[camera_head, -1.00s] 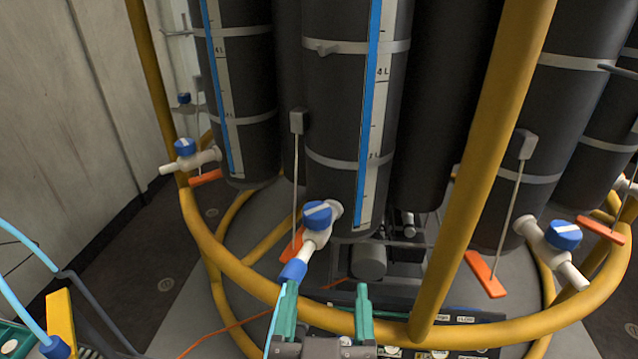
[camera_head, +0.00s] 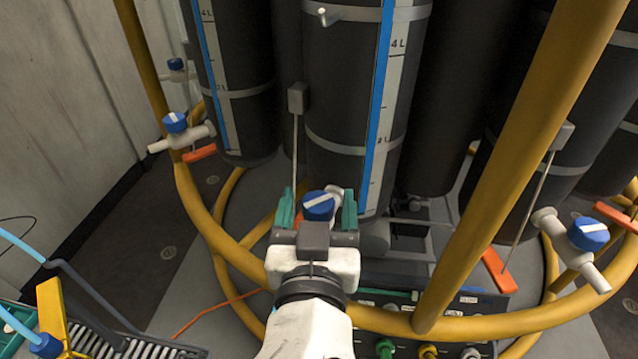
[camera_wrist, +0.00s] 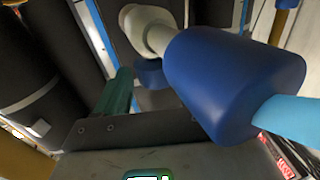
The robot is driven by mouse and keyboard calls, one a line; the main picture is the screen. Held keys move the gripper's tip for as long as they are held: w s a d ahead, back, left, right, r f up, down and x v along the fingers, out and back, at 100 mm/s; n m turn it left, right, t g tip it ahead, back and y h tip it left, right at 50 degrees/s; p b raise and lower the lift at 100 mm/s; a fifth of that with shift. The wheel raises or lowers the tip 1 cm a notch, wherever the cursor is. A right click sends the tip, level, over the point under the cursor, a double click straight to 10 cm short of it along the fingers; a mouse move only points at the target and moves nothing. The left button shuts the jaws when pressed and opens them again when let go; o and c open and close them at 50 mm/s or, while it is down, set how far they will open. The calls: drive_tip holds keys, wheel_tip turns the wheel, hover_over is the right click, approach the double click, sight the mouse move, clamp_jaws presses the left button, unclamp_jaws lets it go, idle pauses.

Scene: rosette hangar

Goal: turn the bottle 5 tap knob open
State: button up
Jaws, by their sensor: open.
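The tap's blue knob (camera_head: 318,207) with a white bar mark sits low on the front of the middle black bottle (camera_head: 335,90). No bottle number is readable. My gripper (camera_head: 317,196) is open, its two green fingers apart on either side of the knob in the head view. Contact cannot be told. In the wrist view, the white tap body (camera_wrist: 146,28) ends in a large blue connector (camera_wrist: 235,80) with a light-blue hose (camera_wrist: 290,122). A smaller blue part, perhaps the knob (camera_wrist: 150,73), shows beyond one green finger; the other finger is hidden.
A yellow pipe ring (camera_head: 228,258) and a slanted yellow post (camera_head: 510,160) surround the bottles. Other blue-knobbed taps stand left (camera_head: 175,123) and right (camera_head: 588,234). An orange lever (camera_head: 496,270) hangs at right. A rack (camera_head: 120,340) is at lower left.

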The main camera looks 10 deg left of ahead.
sight(315, 191)
drive_tip(key=shift+w, duration=1.5)
drive_tip(key=c, duration=1)
drive_tip(key=shift+o, duration=0.2)
drive_tip(key=shift+r+n+y+p, duration=0.2)
drive_tip(key=shift+n+y+p, duration=0.3)
drive_tip(key=shift+y+p, duration=0.35)
drive_tip(key=n+y+p, duration=0.1)
drive_tip(key=p, duration=0.1)
drive_tip(key=n+g+y+p, duration=0.1)
drive_tip(key=y, duration=0.1)
drive_tip(key=shift+a+r+p, duration=0.1)
drive_tip(key=shift+a+p, duration=0.1)
drive_tip(key=shift+p, duration=0.15)
drive_tip(key=shift+a+n+g+y+p, duration=0.15)
drive_tip(key=shift+n+g+y+p, duration=0.25)
drive_tip(key=shift+y+p, duration=0.5)
drive_tip(key=shift+s+f+n+y+p, duration=0.1)
drive_tip(key=shift+f+n+y+p, duration=0.15)
drive_tip(key=shift+n+p, duration=0.25)
